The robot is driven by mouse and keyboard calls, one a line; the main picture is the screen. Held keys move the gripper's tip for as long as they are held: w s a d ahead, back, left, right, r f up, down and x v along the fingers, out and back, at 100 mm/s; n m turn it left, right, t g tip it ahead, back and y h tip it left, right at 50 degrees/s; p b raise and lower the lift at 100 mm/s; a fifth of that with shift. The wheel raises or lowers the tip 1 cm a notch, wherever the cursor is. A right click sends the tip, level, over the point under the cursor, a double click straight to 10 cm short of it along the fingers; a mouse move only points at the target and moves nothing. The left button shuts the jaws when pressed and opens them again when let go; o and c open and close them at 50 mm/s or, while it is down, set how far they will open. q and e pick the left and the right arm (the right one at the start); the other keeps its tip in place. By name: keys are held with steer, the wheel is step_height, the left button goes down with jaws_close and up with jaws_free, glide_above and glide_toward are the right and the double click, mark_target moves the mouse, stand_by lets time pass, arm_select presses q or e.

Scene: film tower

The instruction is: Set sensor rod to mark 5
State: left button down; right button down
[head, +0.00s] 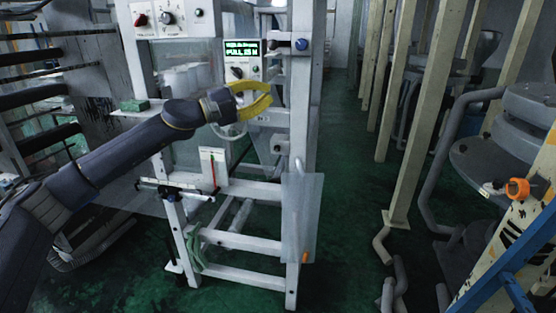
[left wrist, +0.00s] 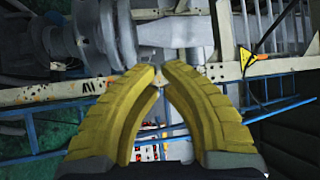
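My left gripper (head: 270,93) has yellow fingers and is in front of the white frame of the machine (head: 300,130), below the lit display (head: 243,48). Its fingertips are almost together, with nothing seen between them; they also show in the left wrist view (left wrist: 161,68). A white plate (head: 206,158) with a vertical red line stands lower on the frame. A thin dark horizontal rod (head: 167,187) is left of that plate; I cannot tell which is the sensor rod. Mark numbers are too small to read. My right gripper is not in view.
A control panel (head: 170,18) with a red knob is at the top. A clear sheet (head: 300,215) hangs on the frame's right side. Cream posts (head: 408,160) and a blue ladder (head: 510,265) stand right. The green floor (head: 345,180) between is open.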

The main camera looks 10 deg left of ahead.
arm_select(q)
steer(key=s+d+f+n+t+y, duration=0.2)
steer(key=f+n+t, duration=0.2)
steer(key=f, duration=0.4)
steer(key=s+d+f+n+t+y, duration=0.1)
steer(key=s+f+n+t, duration=0.1)
steer(key=f+n, duration=0.3)
steer(key=shift+s+d+f+t+y, duration=0.35)
steer(key=shift+f+t, duration=0.55)
steer(key=shift+f, duration=1.2)
